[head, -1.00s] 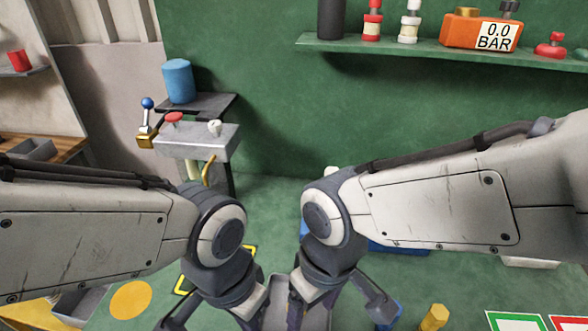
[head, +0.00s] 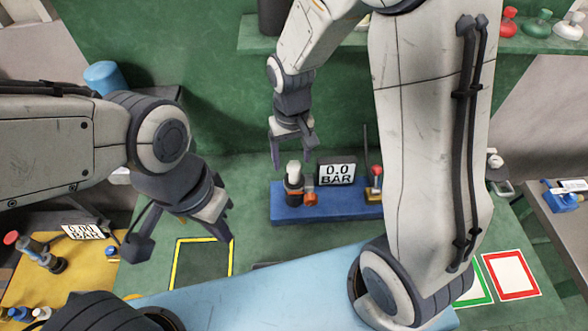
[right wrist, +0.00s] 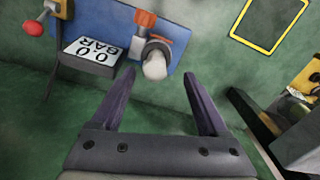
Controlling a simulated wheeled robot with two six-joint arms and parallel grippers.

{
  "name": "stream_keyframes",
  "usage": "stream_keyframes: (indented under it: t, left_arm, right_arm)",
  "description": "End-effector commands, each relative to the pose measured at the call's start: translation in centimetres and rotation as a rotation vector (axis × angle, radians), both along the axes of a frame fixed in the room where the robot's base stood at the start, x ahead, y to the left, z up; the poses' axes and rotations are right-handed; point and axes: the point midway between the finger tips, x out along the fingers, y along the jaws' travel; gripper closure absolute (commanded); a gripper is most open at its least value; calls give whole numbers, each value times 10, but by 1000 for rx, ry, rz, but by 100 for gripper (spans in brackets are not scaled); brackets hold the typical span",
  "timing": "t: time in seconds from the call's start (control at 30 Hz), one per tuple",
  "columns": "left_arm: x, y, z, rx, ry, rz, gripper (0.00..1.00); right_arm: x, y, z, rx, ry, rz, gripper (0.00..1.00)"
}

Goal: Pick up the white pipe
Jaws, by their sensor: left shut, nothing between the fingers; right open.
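A short white pipe end (head: 293,168) stands upright on a dark fitting on the blue base (head: 340,206). An orange valve is beside it. In the right wrist view the white pipe end (right wrist: 155,68) shows between the fingertips in the picture; I see no contact. My right gripper (head: 292,158) is open and empty, pointing down close to the pipe's top. It also shows in the right wrist view (right wrist: 159,76). My left gripper (head: 226,226) is shut and empty, near the yellow-outlined square (head: 174,266).
A 0.0 BAR gauge (head: 337,172) and a red-topped part (head: 375,180) stand on the blue base to the right. A yellow mat (head: 62,283) with parts lies left. A shelf (head: 512,38) is at the back. Red-outlined white mat (head: 511,275) lies right.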

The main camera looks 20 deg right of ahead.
Motion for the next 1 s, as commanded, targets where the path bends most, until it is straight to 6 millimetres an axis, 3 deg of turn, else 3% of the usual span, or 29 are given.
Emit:
stream_keyframes:
  t: [0.17,0.5,0.8,0.87,1.0]
  left_arm:
    - [0,0,6,0,0,-1,100]
    - [0,0,21,0,0,-4,100]
    - [0,0,21,0,0,-4,100]
    - [0,0,21,0,0,-4,100]
    - [0,0,21,0,0,-4,100]
  right_arm:
    - [1,-1,-10,0,2,2,23]
    - [5,-8,-52,0,2,0,23]
    - [5,-8,-57,1,-2,-2,23]
    - [5,-8,-57,1,-2,-2,42]
    - [5,-8,-57,1,-2,-1,95]
